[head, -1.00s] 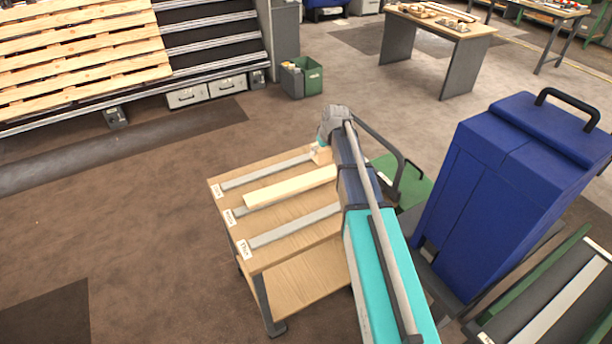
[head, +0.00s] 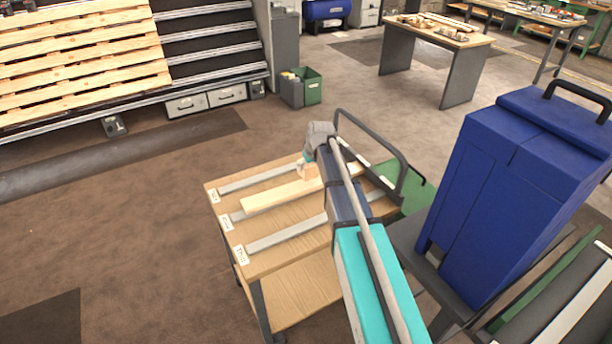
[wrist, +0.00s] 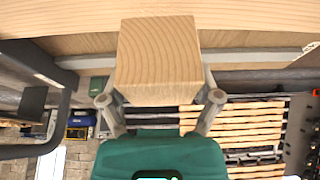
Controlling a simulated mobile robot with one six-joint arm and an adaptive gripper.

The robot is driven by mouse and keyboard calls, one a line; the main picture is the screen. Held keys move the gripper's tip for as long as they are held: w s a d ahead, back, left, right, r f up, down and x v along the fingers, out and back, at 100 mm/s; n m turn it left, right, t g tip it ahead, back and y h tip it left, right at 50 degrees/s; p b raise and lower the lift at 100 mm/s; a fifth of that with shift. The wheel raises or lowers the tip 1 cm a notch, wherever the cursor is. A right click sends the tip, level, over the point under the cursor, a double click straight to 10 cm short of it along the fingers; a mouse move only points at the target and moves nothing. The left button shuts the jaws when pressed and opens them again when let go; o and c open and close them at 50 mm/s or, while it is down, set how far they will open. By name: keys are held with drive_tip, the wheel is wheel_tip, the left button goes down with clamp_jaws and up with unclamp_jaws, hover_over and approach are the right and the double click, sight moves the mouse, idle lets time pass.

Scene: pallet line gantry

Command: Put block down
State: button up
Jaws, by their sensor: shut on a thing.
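A small wooden block (wrist: 160,60) sits between the two fingers of my gripper (wrist: 160,98) in the wrist view, which is shut on it. In the head view the block (head: 308,171) is at the end of my arm, over the wooden cart top (head: 290,262), close to a long pale plank (head: 285,194). I cannot tell whether the block touches the plank or the cart. My gripper's fingers are mostly hidden by my arm in the head view.
The cart top has grey strips (head: 285,235) with white labels (head: 240,254) at its left edge. A dark handle (head: 375,135) rises at its far right. Open floor lies left of the cart.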

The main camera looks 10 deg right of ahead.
sight(306, 174)
drive_tip(key=shift+f, duration=0.1)
drive_tip(key=shift+a+f+b, duration=0.35)
drive_tip(key=shift+f+b, duration=0.15)
drive_tip(key=shift+b, duration=0.1)
drive_tip(key=shift+f+b, duration=1.4)
drive_tip(key=shift+f, duration=0.15)
drive_tip(key=o, duration=1.1)
drive_tip(key=shift+c, duration=0.2)
drive_tip(key=shift+r, duration=0.2)
drive_tip(key=p+v, duration=1.1)
drive_tip(key=v, duration=0.1)
